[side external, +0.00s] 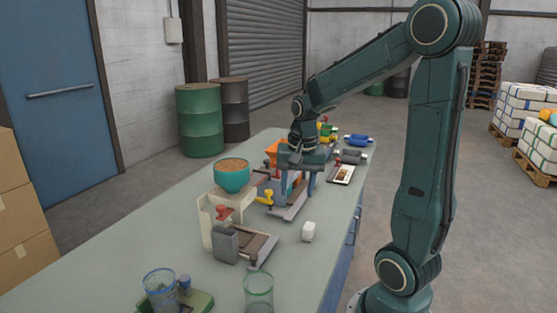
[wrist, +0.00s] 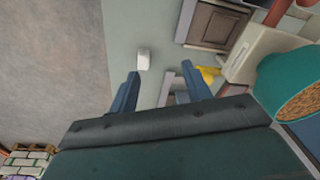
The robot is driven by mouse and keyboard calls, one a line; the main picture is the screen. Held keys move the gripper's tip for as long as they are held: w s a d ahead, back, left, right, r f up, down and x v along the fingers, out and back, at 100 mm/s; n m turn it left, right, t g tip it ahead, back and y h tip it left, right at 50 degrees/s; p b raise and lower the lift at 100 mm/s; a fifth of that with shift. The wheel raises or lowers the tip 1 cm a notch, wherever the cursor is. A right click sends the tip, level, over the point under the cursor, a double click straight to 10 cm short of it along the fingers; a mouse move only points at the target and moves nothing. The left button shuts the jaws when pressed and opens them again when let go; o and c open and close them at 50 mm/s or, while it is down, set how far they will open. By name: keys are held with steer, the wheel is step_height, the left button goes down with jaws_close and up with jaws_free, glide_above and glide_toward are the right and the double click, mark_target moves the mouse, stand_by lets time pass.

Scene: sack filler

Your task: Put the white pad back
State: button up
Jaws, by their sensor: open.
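The white pad (side external: 308,231) is a small white block lying on the bench top, near its right edge, in front of the machines. It also shows in the wrist view (wrist: 143,59), just beyond my fingertips. My gripper (side external: 298,190) is open with its blue fingers pointing down over the bench, farther back than the pad. In the wrist view my gripper (wrist: 163,82) has nothing between its fingers, and the pad lies apart from them. The fingers hide part of the machine behind them.
A cream filler stand (side external: 214,222) holds a teal bowl (side external: 232,179) of grain. A grey-framed tray (side external: 250,243) lies left of the pad. A yellow part (side external: 265,197) is near my gripper. Clear cups (side external: 258,292) stand in front. The bench (side external: 318,270) is clear around the pad.

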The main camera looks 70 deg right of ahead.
steer(key=s+a+r+n+t, duration=0.2)
steer(key=s+a+r+n, duration=0.1)
steer(key=a+n, duration=0.3)
steer(key=s+a+r+n+t, duration=0.2)
steer(key=s+a+r+n, duration=0.2)
steer(key=a+n, duration=0.3)
steer(key=shift+s+a+r+y, duration=0.15)
steer(key=shift+s+a+y, duration=0.45)
steer(key=shift+a, duration=1.6)
steer(key=shift+s, duration=0.1)
